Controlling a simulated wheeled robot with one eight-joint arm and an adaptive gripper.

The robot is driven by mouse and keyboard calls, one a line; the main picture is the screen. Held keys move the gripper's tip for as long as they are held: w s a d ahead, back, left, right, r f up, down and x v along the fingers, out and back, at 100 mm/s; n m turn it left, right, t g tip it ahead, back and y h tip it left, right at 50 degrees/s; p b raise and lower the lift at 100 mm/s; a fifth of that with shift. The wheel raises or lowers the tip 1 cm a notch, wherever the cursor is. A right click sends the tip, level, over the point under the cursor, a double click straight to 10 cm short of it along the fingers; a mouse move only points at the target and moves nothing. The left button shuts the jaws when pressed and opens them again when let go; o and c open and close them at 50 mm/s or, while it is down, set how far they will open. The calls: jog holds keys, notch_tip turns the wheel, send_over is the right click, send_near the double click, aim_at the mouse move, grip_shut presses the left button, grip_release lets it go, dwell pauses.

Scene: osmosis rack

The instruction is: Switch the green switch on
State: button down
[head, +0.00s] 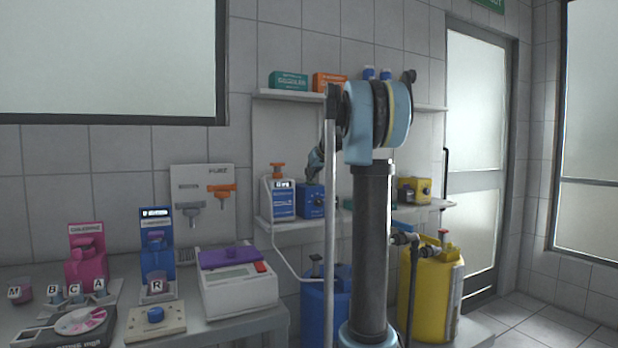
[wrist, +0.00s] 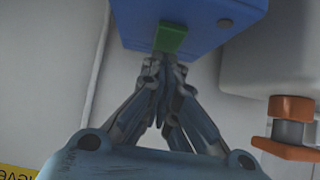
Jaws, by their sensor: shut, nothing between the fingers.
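The green switch (wrist: 171,38) is on the edge of a blue box (wrist: 195,20) in the wrist view. The blue box (head: 311,203) stands on the lower wall shelf in the head view, where I cannot make out the switch. My gripper (wrist: 160,62) is shut and empty, its fingertips together right at the near end of the green switch. Whether they touch it I cannot tell. In the head view my arm partly hides the shelf, and my gripper is just above the blue box.
A white unit with an orange valve (head: 278,172) stands just left of the blue box; the orange valve (wrist: 290,125) shows at right in the wrist view. The lower shelf (head: 285,223) also holds a yellow box (head: 413,190). Blue and yellow canisters (head: 430,285) stand below.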

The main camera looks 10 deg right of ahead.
jog(key=shift+w+a+f+g, duration=0.15)
jog(key=shift+w+f+g, duration=0.15)
jog(key=shift+g, duration=0.2)
jog(key=shift+w+f+g+h, duration=0.15)
jog(key=shift+g+h, duration=0.15)
jog(key=shift+g, duration=0.3)
jog(key=shift+s+f, duration=0.15)
jog(key=shift+s, duration=0.05)
jog(key=shift+s+f, duration=0.1)
jog(key=shift+s, duration=0.3)
jog(key=shift+s+d+r, duration=0.1)
jog(key=shift+d+r, duration=0.1)
jog(key=shift+r, duration=0.05)
jog(key=r, duration=0.2)
jog(key=w+r, duration=0.1)
jog(key=r, duration=0.1)
jog(key=shift+w+a+r, duration=0.1)
jog(key=shift+w+r, duration=0.05)
jog(key=shift+r, duration=0.25)
jog(key=v, duration=0.9)
jog(key=shift+w+a+r, duration=0.15)
jog(key=shift+a+r, duration=0.1)
jog(key=shift+r, duration=0.1)
